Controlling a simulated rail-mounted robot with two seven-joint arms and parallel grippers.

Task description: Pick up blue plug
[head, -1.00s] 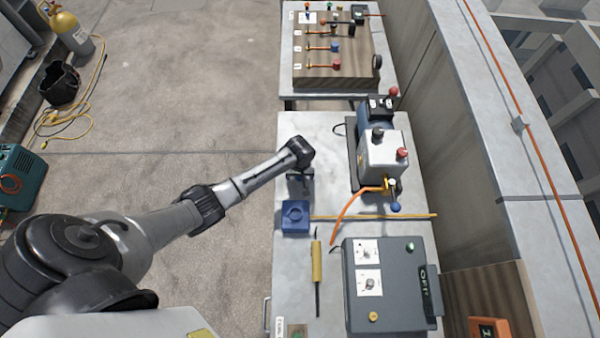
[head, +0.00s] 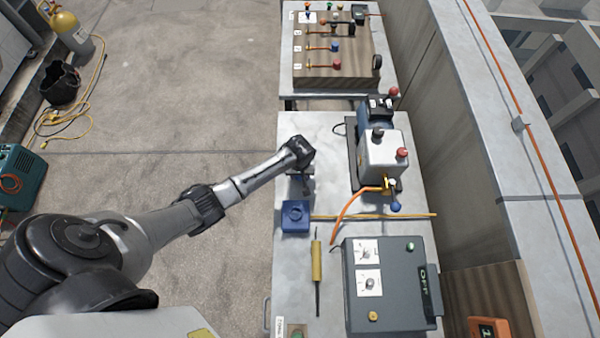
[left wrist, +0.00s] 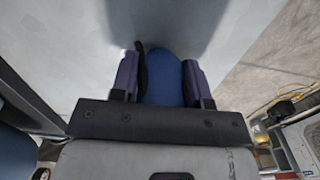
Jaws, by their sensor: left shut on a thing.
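My left gripper (head: 302,184) points down over the pale tabletop, just beyond a blue square block with a round recess (head: 295,216). In the left wrist view its two dark fingers (left wrist: 163,80) are shut on a rounded blue thing, the blue plug (left wrist: 166,78). The plug fills the space between the fingers, and its lower end is hidden by the gripper body. In the head view the plug is hidden under my wrist. Whether it touches the table is not clear. My right gripper is not in view.
A grey pump unit (head: 382,158) stands right of the gripper. An orange hose and a yellow rod (head: 400,216) lie near the blue block. A yellow-handled tool (head: 317,262) and a grey control box (head: 388,285) are nearer. Bare tabletop (head: 305,125) lies beyond the gripper.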

